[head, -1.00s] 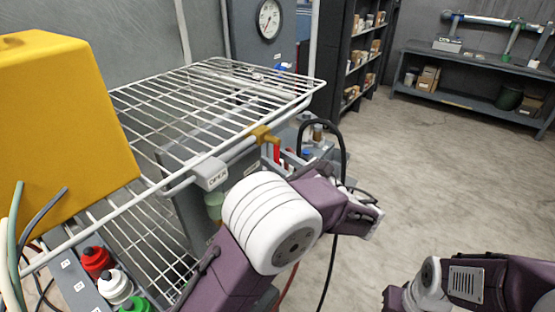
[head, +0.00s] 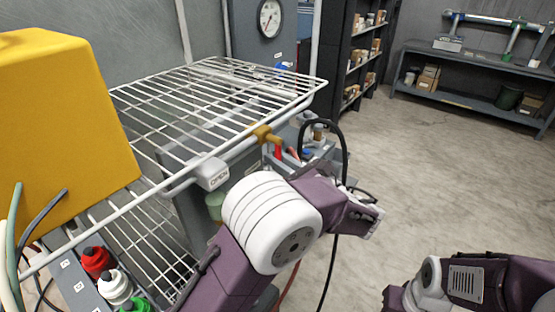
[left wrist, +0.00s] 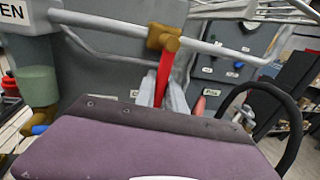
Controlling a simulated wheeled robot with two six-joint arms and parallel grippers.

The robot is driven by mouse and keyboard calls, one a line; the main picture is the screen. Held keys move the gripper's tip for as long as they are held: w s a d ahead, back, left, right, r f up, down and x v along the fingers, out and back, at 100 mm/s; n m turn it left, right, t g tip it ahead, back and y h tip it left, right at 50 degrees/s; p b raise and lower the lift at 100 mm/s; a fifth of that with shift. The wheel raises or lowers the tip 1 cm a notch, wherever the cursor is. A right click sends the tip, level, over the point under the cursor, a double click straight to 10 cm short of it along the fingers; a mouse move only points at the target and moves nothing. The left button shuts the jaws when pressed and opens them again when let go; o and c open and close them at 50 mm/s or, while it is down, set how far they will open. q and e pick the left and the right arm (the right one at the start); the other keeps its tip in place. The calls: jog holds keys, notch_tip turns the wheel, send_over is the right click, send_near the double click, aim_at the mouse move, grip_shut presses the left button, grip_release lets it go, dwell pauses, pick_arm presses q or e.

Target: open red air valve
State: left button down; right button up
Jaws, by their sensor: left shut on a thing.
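The air valve has a brass body (head: 263,134) on a grey pipe at the front edge of the wire rack. Its red lever (head: 278,152) hangs down from the body, across the pipe's line. In the left wrist view the lever (left wrist: 165,76) runs down, slightly tilted, from the brass body (left wrist: 163,38). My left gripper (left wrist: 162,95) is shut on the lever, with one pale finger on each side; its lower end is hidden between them. In the head view my wrist partly hides this grip. My right arm shows at lower right, but its fingertips do not show.
A white box marked OPEN (head: 212,173) sits on the pipe left of the valve. A black hose (head: 344,150) loops just right of my left wrist. A yellow box (head: 62,125) stands on the rack at left. The floor to the right is clear.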

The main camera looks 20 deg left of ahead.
dwell(0.8)
pick_arm(q)
jog(key=s+a+r+m+g+p, duration=0.1)
jog(key=s+r+m+g+p, duration=0.2)
jog(key=m+p, duration=1.2)
jog(key=shift+s+a+r+m+g+h+p, duration=0.35)
jog(key=shift+s+r+p, duration=0.9)
jog(key=shift+p, duration=7.5)
jog(key=shift+w+r, duration=0.1)
jog(key=shift+w, duration=0.05)
jog(key=c, duration=1.4)
grip_release()
jog(key=shift+d, duration=0.1)
